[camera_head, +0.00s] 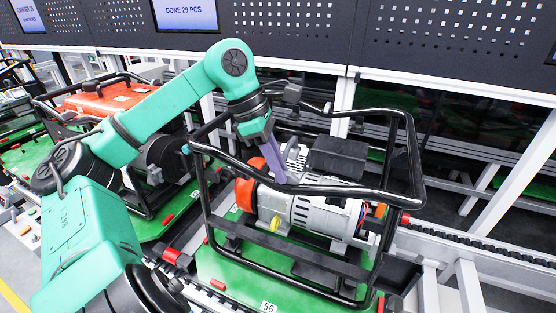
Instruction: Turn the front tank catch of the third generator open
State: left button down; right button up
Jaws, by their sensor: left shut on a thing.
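A generator (325,213) without a tank on top sits in a black tube frame (415,165) on a green pallet (225,268) marked 56. It has a silver housing and an orange-red part on its left. My left gripper (277,178) reaches down inside the frame from above, its purple-grey fingers at the top left of the generator. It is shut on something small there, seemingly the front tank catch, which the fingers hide. I cannot tell how the catch is turned. My right gripper is not in view.
A second generator with a red tank (105,99) stands on its own green pallet at the left. The frame's top bars surround my left gripper closely. A conveyor rail (480,250) runs to the right. A dark perforated panel (290,22) spans the back.

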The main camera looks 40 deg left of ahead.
pick_arm(q)
jog(key=shift+r+m+g+p, duration=0.2)
jog(key=shift+m+g+p, duration=0.2)
jog(key=shift+m+p, duration=0.55)
jog(key=shift+f+m+h+p, duration=0.2)
jog(key=shift+m+h+p, duration=0.1)
jog(key=shift+m+p, duration=0.15)
jog(key=c, duration=0.8)
grip_release()
jog(key=shift+w, duration=0.1)
jog(key=shift+d, duration=0.15)
jog(key=v, duration=1.4)
jog(key=shift+w+r+b, duration=0.25)
jog(key=shift+r+b, duration=0.05)
